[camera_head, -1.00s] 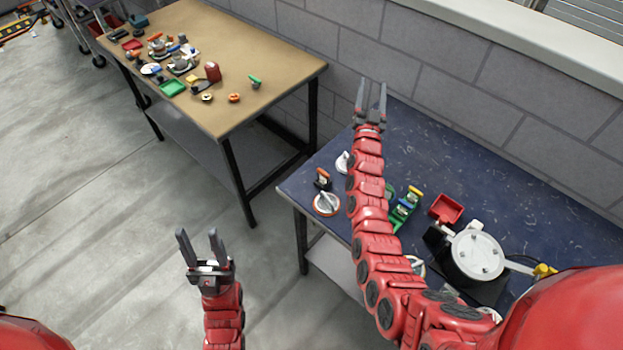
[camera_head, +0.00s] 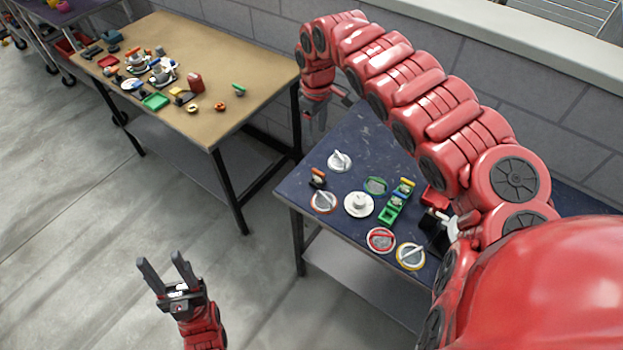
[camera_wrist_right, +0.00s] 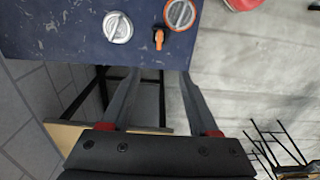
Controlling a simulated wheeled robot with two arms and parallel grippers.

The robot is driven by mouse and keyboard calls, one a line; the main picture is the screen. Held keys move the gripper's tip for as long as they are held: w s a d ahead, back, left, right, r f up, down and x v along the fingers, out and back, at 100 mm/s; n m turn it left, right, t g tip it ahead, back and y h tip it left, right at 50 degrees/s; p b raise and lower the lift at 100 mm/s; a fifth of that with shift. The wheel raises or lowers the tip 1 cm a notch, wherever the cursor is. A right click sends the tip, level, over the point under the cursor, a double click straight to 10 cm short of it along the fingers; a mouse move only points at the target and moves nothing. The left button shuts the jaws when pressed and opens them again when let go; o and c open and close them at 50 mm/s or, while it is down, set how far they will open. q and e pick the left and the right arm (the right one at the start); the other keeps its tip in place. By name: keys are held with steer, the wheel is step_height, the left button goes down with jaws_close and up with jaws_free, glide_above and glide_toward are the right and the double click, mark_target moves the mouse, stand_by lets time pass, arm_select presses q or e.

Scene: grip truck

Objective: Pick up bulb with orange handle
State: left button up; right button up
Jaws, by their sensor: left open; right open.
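A small upright piece with an orange top and dark body (camera_head: 318,178) stands near the left edge of the blue table; it looks like the orange-handled bulb. In the right wrist view its orange part (camera_wrist_right: 158,38) shows between and beyond my fingertips, not touched. My right gripper (camera_head: 315,118) points down beyond the table's left corner, open and empty; it also shows in the right wrist view (camera_wrist_right: 157,72). My left gripper (camera_head: 159,260) is open and empty over the floor.
Beside the bulb lie an orange-rimmed disc (camera_head: 324,201), a white knobbed disc (camera_head: 339,161) and a white round piece (camera_head: 358,204). Red-rimmed (camera_head: 381,240) and yellow-rimmed (camera_head: 410,256) discs lie nearer. A tan table (camera_head: 235,65) with several small items stands at the left.

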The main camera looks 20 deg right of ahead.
steer(key=p, duration=0.3)
glide_above(318, 172)
steer(key=f, duration=1.2)
steer(key=shift+w+a, duration=0.2)
steer(key=shift+a, duration=0.1)
steer(key=shift+f, duration=0.25)
steer(key=f, duration=0.2)
steer(key=f+p, duration=0.1)
steer(key=shift+s+d+f, duration=0.2)
steer(key=shift+f, duration=0.2)
steer(key=shift+d+f+p, duration=0.1)
steer(key=shift+f+p, duration=0.2)
steer(key=shift+f, duration=0.25)
jaws_close()
